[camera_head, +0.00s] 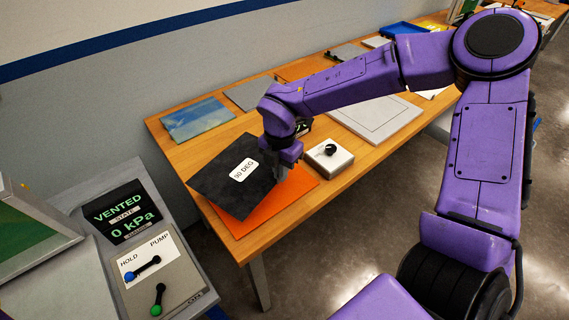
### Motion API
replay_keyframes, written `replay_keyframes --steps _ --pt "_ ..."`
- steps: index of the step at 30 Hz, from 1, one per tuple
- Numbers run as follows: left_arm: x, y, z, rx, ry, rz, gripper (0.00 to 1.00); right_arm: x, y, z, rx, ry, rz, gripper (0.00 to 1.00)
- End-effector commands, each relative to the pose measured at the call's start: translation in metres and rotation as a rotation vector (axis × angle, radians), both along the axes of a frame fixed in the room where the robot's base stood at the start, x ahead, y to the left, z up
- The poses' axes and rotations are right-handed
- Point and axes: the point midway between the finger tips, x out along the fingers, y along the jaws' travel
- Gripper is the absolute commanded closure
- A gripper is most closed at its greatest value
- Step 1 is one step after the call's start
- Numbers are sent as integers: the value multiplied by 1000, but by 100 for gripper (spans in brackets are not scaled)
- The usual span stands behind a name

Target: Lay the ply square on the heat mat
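The ply square (225,182) is a dark, nearly black sheet with a white label that seems to read "90 DEG". It lies over the orange heat mat (241,229) and covers most of it. The mat shows along the near and right sides, and the ply reaches past it to the left. My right gripper (281,174) is at the ply's right edge and appears shut on it. A gap under the ply cannot be judged clearly, though it looks slightly raised. My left gripper is not in view.
A white box with a black knob (339,161) stands close right of the mat. A pale panel (377,120) lies beyond it. A blue-green sheet (197,119) and a grey sheet (249,93) lie behind. A control console (158,272) stands at the lower left.

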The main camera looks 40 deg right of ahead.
Motion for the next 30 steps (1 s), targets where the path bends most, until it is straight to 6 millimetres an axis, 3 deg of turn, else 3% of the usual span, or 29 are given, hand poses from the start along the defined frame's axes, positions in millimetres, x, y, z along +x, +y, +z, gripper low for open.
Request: replay_keyframes --steps 3,6,18,30 --pt "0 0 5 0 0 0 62 -4 -6 5 0 0 -205 100" --pt "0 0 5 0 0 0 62 -5 -9 4 0 2 -281 100" --pt "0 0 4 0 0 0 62 -5 -12 4 0 0 -292 100" --pt "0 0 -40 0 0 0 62 -5 -12 -45 -1 0 -289 100"
